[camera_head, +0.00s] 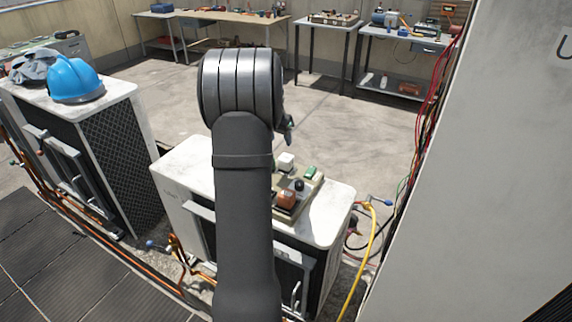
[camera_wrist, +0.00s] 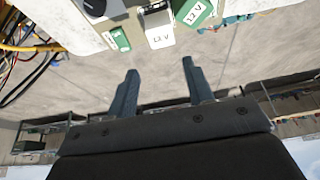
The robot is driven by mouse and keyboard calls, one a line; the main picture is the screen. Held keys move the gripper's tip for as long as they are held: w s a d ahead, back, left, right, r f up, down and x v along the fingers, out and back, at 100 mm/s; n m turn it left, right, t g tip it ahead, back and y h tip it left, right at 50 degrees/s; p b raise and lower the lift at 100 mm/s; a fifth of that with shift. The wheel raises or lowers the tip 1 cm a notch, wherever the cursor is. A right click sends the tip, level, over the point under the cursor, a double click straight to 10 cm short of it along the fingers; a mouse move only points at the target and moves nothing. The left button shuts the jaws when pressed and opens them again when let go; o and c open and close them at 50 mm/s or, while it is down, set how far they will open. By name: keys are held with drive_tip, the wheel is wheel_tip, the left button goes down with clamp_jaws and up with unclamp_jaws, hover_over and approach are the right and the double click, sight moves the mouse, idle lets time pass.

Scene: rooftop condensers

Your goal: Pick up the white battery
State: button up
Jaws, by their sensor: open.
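The white battery (camera_head: 286,162) stands on a beige tray (camera_head: 313,198) on top of the middle condenser, just right of my arm in the head view. In the wrist view a white block with a printed label (camera_wrist: 158,37), which looks like the battery, is at the top edge, between two green blocks. My gripper (camera_wrist: 160,67) is open, with nothing between its two fingers, and the white block is beyond the fingertips, apart from them. In the head view my arm hides most of the gripper.
Beside the battery are a green block (camera_head: 310,172), a dark round-topped item (camera_head: 299,186) and an orange-brown item (camera_head: 286,198). A left condenser (camera_head: 120,100) holds a blue hard hat (camera_head: 75,80). A yellow hose (camera_head: 369,250) and cables run at the right, near a grey wall (camera_head: 480,180).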

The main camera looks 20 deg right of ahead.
sight(286, 157)
drive_tip(key=x, duration=1.5)
drive_tip(key=shift+a+f, duration=0.1)
drive_tip(key=shift+a, duration=0.05)
drive_tip(key=c, duration=0.8)
drive_tip(key=shift+o, duration=0.2)
